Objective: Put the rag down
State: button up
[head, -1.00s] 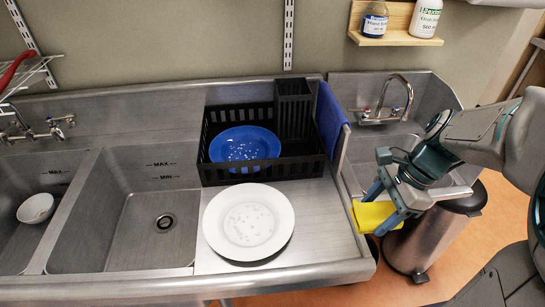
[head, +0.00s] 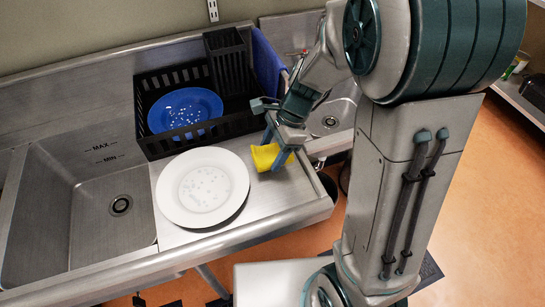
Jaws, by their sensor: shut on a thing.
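A yellow rag (head: 264,157) is between the fingers of my gripper (head: 278,150), which is shut on it. In the head view, the gripper and rag are over the right end of the steel drainboard (head: 285,205), right of the white plate. I cannot tell whether the rag touches the steel. Part of the rag is hidden by the fingers.
A white plate (head: 203,187) with droplets lies on the drainboard. A black dish rack (head: 165,80) behind it holds a blue plate (head: 185,110). A blue cloth (head: 267,65) hangs at the rack's right. Bare steel lies in front of the gripper. A sink basin (head: 100,205) is at left.

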aim_at(273, 159)
jog(key=shift+f, duration=1.75)
jog(key=shift+f, duration=0.2)
jog(key=o, duration=1.2)
jog(key=shift+c, duration=0.2)
jog(key=shift+r, duration=0.1)
